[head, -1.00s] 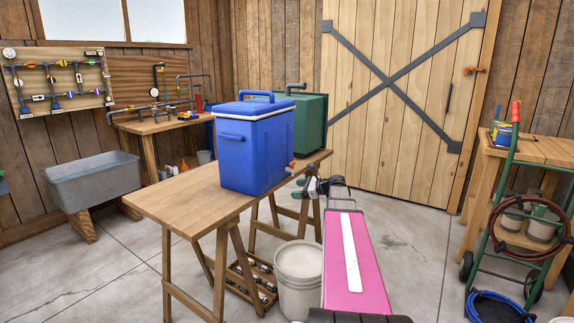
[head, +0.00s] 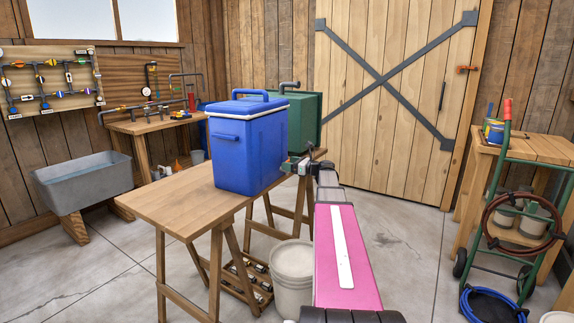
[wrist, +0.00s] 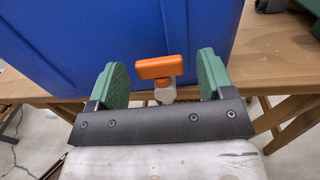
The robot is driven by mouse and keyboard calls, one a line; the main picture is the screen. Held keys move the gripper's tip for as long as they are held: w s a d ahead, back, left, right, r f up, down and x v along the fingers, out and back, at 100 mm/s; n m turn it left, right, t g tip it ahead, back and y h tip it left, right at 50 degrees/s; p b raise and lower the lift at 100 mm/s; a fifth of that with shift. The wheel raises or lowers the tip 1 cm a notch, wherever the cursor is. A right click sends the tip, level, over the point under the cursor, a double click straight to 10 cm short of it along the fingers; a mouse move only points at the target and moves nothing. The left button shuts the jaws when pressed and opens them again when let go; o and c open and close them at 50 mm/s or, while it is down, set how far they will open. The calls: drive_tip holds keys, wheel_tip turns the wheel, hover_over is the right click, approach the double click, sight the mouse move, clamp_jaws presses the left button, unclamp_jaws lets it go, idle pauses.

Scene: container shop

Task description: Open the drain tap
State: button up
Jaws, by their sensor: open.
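The blue cooler (head: 240,160) with a white rim and closed lid stands on the wooden trestle table (head: 165,200). Its drain tap (wrist: 158,68) has an orange handle and a pale body low on the cooler's wall, as the wrist view shows. The handle lies crosswise, slightly tilted. My gripper (wrist: 162,64) is open, with one green finger on each side of the tap and a gap on both sides. In the head view my gripper (head: 298,164) is at the cooler's right side and hides the tap.
A green container (head: 305,120) with a dark pipe stands behind the cooler. A whitish bucket (head: 292,275) is on the floor below the table's right end. A hand truck with hoses (head: 510,215) stands at the right. Open floor lies between.

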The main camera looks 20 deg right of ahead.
drive_tip(key=shift+x, duration=0.9)
drive_tip(key=c, duration=0.9)
drive_tip(key=shift+w+d+n+g+y, duration=0.1)
drive_tip(key=shift+w+n+g+y, duration=0.05)
drive_tip(key=shift+n+g+y, duration=1.45)
drive_tip(key=shift+g, duration=0.3)
drive_tip(key=shift+s, duration=0.2)
drive_tip(key=o, duration=0.9)
drive_tip(key=shift+m+t, duration=0.3)
drive_tip(key=shift+t, duration=0.1)
